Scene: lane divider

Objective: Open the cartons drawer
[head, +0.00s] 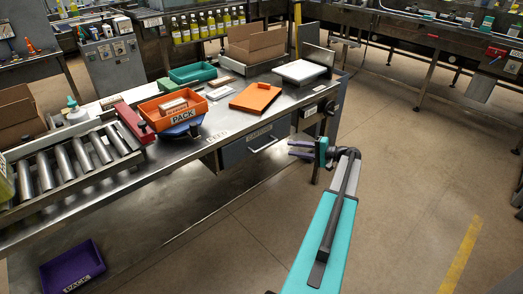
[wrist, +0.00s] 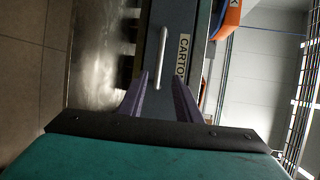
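The cartons drawer (head: 238,154) is a dark blue-grey front under the steel bench's edge, with a "CARTONS" label and a pale bar handle (head: 264,146). It looks shut. My gripper (head: 290,148) is just right of the drawer front in the head view, with its fingers toward it. In the wrist view my gripper (wrist: 161,76) is open and empty, its two purple-grey fingers apart. The handle (wrist: 162,50) lies ahead of the fingertips, roughly in line with the gap between them, and is not gripped. The label (wrist: 184,55) is beside it, turned sideways.
The steel bench (head: 185,150) holds an orange tray (head: 161,112), an orange panel (head: 256,97), a green tray (head: 192,73), a cardboard box (head: 257,43) and a roller conveyor (head: 75,160). A purple bin (head: 72,270) is low at left. Open floor (head: 400,190) lies to the right.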

